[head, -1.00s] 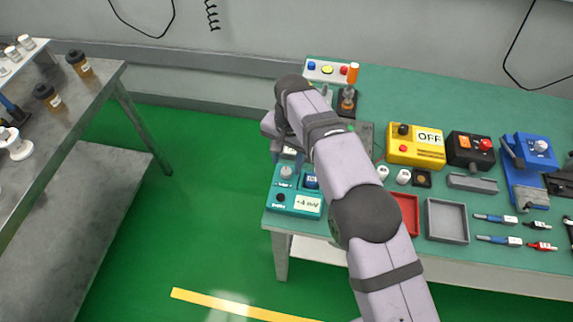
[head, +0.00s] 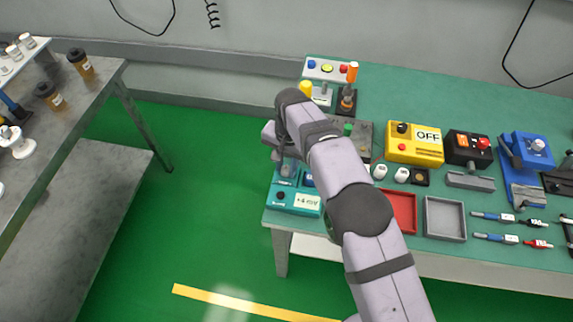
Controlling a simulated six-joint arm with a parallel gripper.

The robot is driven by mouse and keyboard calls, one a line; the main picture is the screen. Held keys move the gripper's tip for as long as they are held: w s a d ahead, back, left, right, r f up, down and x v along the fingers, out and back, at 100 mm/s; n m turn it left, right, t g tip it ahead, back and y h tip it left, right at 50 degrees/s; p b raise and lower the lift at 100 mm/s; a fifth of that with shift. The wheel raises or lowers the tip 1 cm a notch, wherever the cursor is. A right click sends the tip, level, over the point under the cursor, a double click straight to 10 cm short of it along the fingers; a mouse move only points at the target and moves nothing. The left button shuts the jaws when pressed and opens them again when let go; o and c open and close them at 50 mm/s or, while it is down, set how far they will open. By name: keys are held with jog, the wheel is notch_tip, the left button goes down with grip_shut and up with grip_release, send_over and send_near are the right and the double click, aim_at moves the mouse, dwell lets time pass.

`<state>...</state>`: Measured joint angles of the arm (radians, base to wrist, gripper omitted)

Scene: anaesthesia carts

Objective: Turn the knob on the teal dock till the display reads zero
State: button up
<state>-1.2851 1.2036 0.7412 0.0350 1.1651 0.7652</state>
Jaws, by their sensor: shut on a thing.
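The teal dock (head: 285,207) sits at the left front corner of the green-topped table. Its pale display (head: 307,202) shows a reading that looks like 4 mV; the sign is too small to be sure of. A dark round part (head: 281,196) is left of the display. My gripper (head: 288,172) is down at the back of the dock, shut on the grey knob, which is mostly hidden by the fingers. A blue part (head: 309,180) beside the knob is partly covered by my arm.
My arm passes over the table just right of the dock. A red tray (head: 403,212) and a grey tray (head: 445,218) lie to the right. Behind them are white-capped bottles (head: 402,175) and a yellow box marked OFF (head: 414,153). Green floor is open left of the dock.

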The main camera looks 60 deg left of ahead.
aim_at(288, 169)
jog(key=shift+n, duration=0.3)
jog(key=n+b, duration=0.1)
jog(key=n, duration=0.8)
jog(key=shift+w+a, duration=0.1)
jog(key=shift+r, duration=0.1)
dwell(0.3)
jog(key=o, duration=1)
jog(key=shift+o, duration=0.2)
jog(key=shift+b, duration=0.3)
jog(key=shift+w+r+b, duration=0.15)
jog(key=shift+r+b, duration=0.25)
jog(key=shift+r, duration=3.25)
